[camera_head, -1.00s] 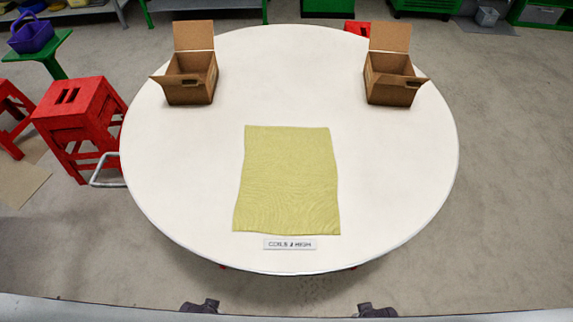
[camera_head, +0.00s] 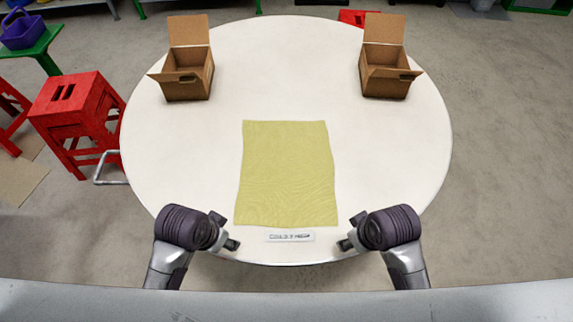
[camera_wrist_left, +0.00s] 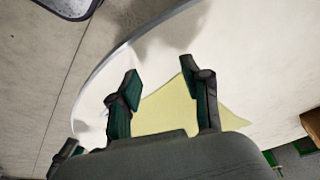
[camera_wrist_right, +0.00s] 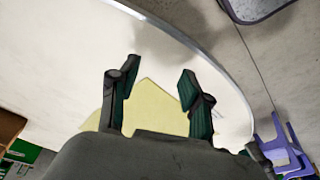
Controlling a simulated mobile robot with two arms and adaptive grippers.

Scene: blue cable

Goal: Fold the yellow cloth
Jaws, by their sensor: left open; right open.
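The yellow cloth (camera_head: 287,172) lies flat and spread out on the white round table, near its front edge. Its shape is roughly rectangular with slightly wavy sides. My left gripper (camera_head: 229,231) is open and empty beside the cloth's near left corner. My right gripper (camera_head: 345,233) is open and empty beside the near right corner. In the left wrist view the cloth (camera_wrist_left: 165,108) shows between and behind the open fingers (camera_wrist_left: 160,85). In the right wrist view the cloth (camera_wrist_right: 152,108) shows between the open fingers (camera_wrist_right: 158,85). Neither gripper visibly touches it.
The white table (camera_head: 400,150) is clear around the cloth. A small label plate (camera_head: 290,237) lies in front of the cloth. Open cardboard boxes stand at the back left (camera_head: 187,82) and back right (camera_head: 386,82). A red stool (camera_head: 72,110) stands left of the table.

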